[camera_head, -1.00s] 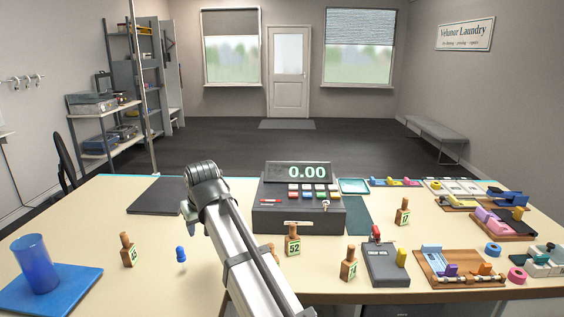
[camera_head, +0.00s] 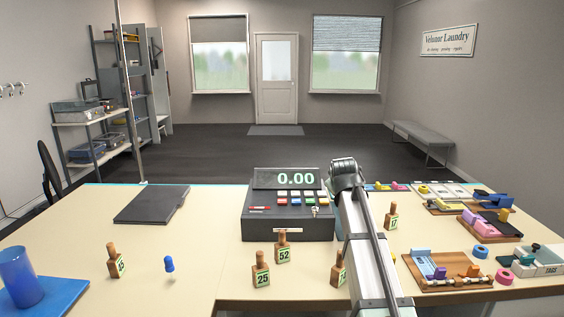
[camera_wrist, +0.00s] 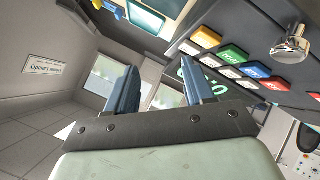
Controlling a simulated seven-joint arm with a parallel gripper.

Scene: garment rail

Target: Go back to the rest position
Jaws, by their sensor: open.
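My gripper (camera_wrist: 162,92) is open in the wrist view, with two dark blue fingers apart and nothing between them. In the head view my arm reaches up from the bottom edge, right of the middle, and its grey end (camera_head: 346,172) is just right of the cash register (camera_head: 290,225). The fingers themselves cannot be made out there. The wrist view is steeply tilted and shows the register's coloured keys (camera_wrist: 235,54) to the right of the fingers.
Wooden numbered tags, such as 52 (camera_head: 282,247) and 25 (camera_head: 261,270), stand before the register. A blue cup (camera_head: 20,272) and blue peg (camera_head: 169,265) are at left. Wooden trays (camera_head: 440,284) crowd the right.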

